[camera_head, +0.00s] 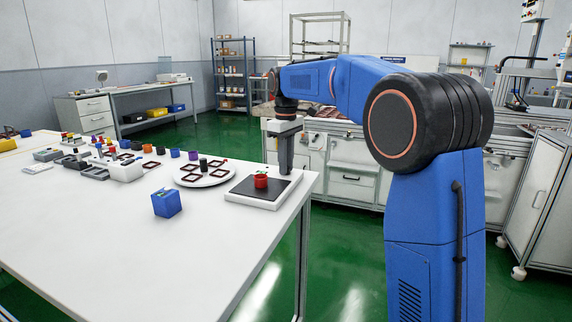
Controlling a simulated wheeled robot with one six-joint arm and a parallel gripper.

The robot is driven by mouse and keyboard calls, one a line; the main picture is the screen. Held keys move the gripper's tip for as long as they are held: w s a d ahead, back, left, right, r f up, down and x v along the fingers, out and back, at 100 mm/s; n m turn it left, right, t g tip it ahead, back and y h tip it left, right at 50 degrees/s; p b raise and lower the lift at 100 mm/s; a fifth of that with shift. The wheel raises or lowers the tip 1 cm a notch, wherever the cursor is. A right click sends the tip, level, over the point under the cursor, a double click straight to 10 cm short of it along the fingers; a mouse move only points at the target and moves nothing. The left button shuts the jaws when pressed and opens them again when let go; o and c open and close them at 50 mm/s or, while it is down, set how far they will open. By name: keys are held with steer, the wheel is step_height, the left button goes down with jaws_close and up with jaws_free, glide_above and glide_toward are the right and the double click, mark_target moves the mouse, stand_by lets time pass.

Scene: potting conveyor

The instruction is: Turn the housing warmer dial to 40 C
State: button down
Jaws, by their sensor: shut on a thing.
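The housing warmer is a low white box with a dark top plate (242,187) near the right end of the white table. A red cup-shaped housing (261,181) stands upright on the plate. My gripper (285,171) points straight down at the warmer's far right edge, behind the red housing. It is shut on the dial, which its fingers hide. The dial's marks and setting cannot be read from here.
A round white turntable (182,178) with dark square frames is left of the warmer. A blue block (166,203) stands in front. Several small coloured parts and grey fixtures line the table's far left. The near tabletop (110,240) is clear.

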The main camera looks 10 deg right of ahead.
steer(key=c, duration=1.6)
jaws_free()
steer(key=shift+r, duration=0.1)
step_height(320, 180, up, 17)
steer(key=shift+r, duration=0.1)
steer(key=s+d+f+m+t, duration=0.1)
steer(key=s+d+f, duration=0.15)
steer(key=s, duration=0.45)
steer(key=s+d+f+m+t, duration=0.1)
steer(key=s+f+m, duration=0.15)
steer(key=s, duration=0.45)
steer(key=s+d+f+m, duration=0.15)
steer(key=s+f, duration=0.25)
steer(key=s, duration=0.4)
steer(key=s+f+m+t, duration=0.1)
steer(key=s+f, duration=0.6)
steer(key=s+d+f+m+t, duration=0.1)
steer(key=s+f, duration=0.6)
steer(key=f, duration=0.1)
steer(key=s+d+f+m, duration=0.1)
steer(key=s+f, duration=0.6)
steer(key=f, duration=0.1)
steer(key=shift+d+f+t, duration=0.15)
steer(key=shift+d+t, duration=0.05)
steer(key=shift+t, duration=0.2)
